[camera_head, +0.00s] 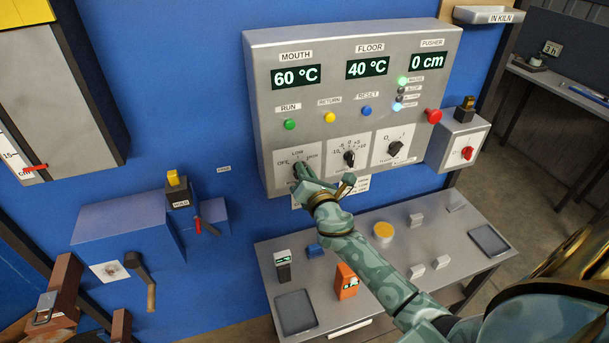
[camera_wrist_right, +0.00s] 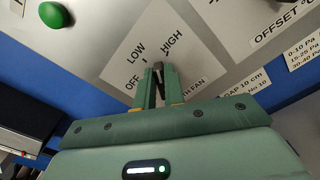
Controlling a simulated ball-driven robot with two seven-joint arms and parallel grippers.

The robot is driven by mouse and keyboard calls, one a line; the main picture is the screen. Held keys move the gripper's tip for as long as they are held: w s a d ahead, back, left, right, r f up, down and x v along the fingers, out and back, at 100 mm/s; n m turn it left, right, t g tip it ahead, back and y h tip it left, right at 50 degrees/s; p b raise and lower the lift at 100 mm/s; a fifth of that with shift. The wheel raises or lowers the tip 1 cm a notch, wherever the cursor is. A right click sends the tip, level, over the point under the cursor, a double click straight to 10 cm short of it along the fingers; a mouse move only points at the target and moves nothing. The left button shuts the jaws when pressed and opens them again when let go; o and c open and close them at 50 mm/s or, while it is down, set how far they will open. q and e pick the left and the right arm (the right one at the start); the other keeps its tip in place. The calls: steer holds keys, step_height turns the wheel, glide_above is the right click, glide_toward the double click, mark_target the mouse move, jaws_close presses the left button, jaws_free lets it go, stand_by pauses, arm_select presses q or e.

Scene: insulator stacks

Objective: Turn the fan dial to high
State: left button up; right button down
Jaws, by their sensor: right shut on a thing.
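The fan dial (camera_wrist_right: 158,76) is a black knob on a white plate (camera_wrist_right: 122,57) marked OFF, LOW and HIGH. The plate is at the lower left of the grey control panel (camera_head: 262,85) in the head view. My right gripper (camera_wrist_right: 158,92) is shut on the dial, one finger on each side of it. In the wrist view the knob's tip lies between the LOW and HIGH labels; its exact setting is hard to tell. In the head view my right gripper (camera_head: 302,174) hides much of the dial. My left gripper is not in view.
Two more dials (camera_head: 349,158) (camera_head: 394,149) sit to the right. Green, yellow and blue buttons (camera_head: 366,111) are above, and a red button (camera_head: 433,116) is at the panel's right. A grey table (camera_head: 375,270) with small items stands below my right arm.

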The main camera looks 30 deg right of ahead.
steer(key=m+b, duration=0.1)
steer(key=m, duration=0.4)
steer(key=shift+d, duration=0.2)
steer(key=shift+r, duration=0.1)
stand_by(0.5)
steer(key=c, duration=1.5)
jaws_free()
steer(key=b+v, duration=0.1)
steer(key=v, duration=0.7)
steer(key=b+v, duration=0.1)
steer(key=v, duration=0.7)
steer(key=shift+a+f, duration=0.1)
steer(key=shift+f, duration=0.1)
steer(key=shift+w, duration=0.1)
